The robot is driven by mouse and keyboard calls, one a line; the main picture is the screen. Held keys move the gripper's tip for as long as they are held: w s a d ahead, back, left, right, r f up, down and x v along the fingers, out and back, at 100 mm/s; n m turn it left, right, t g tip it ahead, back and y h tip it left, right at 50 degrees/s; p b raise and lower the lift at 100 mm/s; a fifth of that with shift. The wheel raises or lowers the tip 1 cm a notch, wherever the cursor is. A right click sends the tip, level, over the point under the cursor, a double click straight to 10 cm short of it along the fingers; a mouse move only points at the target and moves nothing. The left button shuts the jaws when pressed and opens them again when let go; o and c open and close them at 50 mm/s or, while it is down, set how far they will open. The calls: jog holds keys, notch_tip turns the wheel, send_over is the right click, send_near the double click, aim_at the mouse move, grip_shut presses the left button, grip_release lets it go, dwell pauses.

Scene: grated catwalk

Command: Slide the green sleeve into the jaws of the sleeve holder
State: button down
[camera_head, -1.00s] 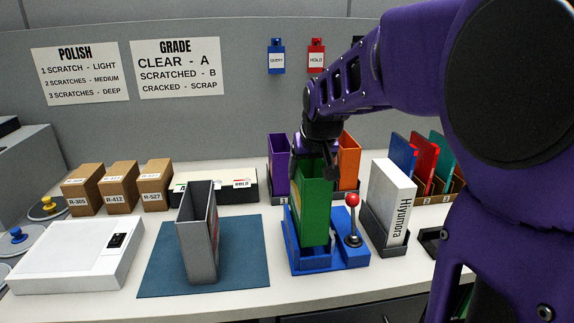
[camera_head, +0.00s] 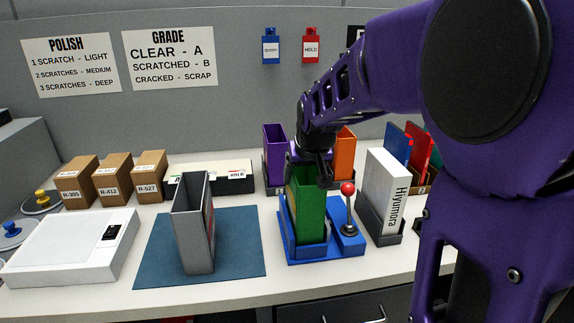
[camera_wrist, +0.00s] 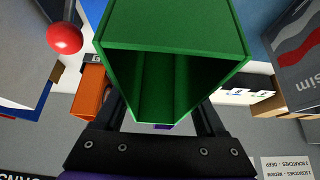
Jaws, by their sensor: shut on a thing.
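The green sleeve (camera_head: 310,212) stands upright in the blue sleeve holder (camera_head: 322,250), its lower end down between the holder's jaws. How deep it sits is partly hidden by the holder's front. A lever with a red ball knob (camera_head: 348,188) rises at the holder's right side. My gripper (camera_head: 310,172) is shut on the sleeve's upper part from above. In the wrist view the green sleeve (camera_wrist: 175,50) fills the upper middle, its hollow open end facing the camera, with the dark gripper fingers (camera_wrist: 160,120) at its sides. The red knob (camera_wrist: 64,38) shows at upper left there.
A grey sleeve (camera_head: 196,225) stands on a blue mat (camera_head: 240,258) to the left. A white book in a dark stand (camera_head: 388,195) is close on the right. Purple (camera_head: 274,145) and orange (camera_head: 346,150) sleeves stand behind. A white case (camera_head: 70,245) lies at far left.

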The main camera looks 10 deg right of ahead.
jog(key=shift+f, duration=0.75)
grip_release()
notch_tip(320, 180, up, 8)
jog(key=p, duration=0.5)
jog(key=shift+p, duration=0.4)
dwell(0.3)
